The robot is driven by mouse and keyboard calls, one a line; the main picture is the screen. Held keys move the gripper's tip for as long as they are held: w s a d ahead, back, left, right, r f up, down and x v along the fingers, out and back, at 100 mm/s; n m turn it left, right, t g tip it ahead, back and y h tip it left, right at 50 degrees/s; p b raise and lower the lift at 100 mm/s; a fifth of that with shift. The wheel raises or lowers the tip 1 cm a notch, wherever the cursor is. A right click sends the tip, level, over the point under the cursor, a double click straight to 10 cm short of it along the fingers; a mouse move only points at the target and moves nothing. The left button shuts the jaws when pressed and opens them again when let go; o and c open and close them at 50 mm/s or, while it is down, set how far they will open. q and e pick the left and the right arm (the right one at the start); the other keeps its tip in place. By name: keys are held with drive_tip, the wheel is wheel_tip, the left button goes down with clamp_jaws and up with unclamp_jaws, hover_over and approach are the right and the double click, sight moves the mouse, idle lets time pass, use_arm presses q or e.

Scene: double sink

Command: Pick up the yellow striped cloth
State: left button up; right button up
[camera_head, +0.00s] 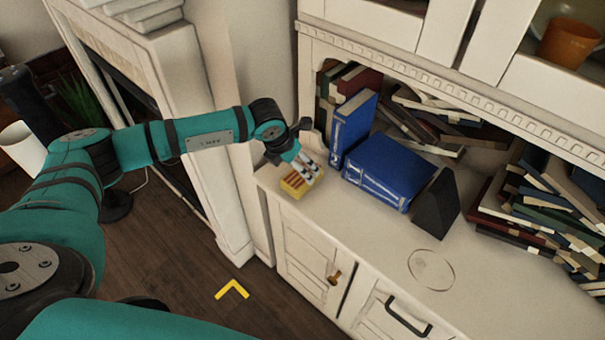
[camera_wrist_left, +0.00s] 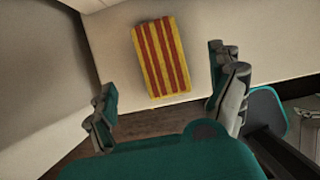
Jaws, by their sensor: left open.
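The yellow cloth with red stripes (camera_head: 293,185) lies folded on the left end of the white cabinet top, near its front left corner. In the left wrist view the cloth (camera_wrist_left: 161,57) lies flat beyond the fingers, between them in the picture and not touching them. My left gripper (camera_head: 307,165) is open and empty, close to the cloth at its upper right in the head view. Its fingers show at both sides in the left wrist view (camera_wrist_left: 170,105). My right gripper is not in view.
A standing blue book (camera_head: 352,127) and a blue book stack (camera_head: 388,172) with a dark bookend (camera_head: 436,203) are right of the cloth. Tumbled books (camera_head: 545,205) fill the back right. A white fireplace surround (camera_head: 190,120) stands left. The cabinet top (camera_head: 385,245) is clear in front.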

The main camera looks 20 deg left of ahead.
use_arm(q)
drive_tip(key=shift+x, duration=0.9)
drive_tip(key=shift+w+d+f+p, duration=0.15)
drive_tip(key=shift+w+f+p, duration=0.05)
drive_tip(key=shift+f+p, duration=0.25)
drive_tip(key=p+x, duration=0.1)
drive_tip(key=x, duration=0.2)
drive_tip(key=shift+w+f, duration=0.1)
drive_tip(key=shift+f, duration=0.15)
drive_tip(key=shift+w+d+f, duration=0.1)
drive_tip(key=shift+w+f, duration=0.05)
drive_tip(key=shift+f, duration=0.3)
drive_tip(key=c, duration=1.1)
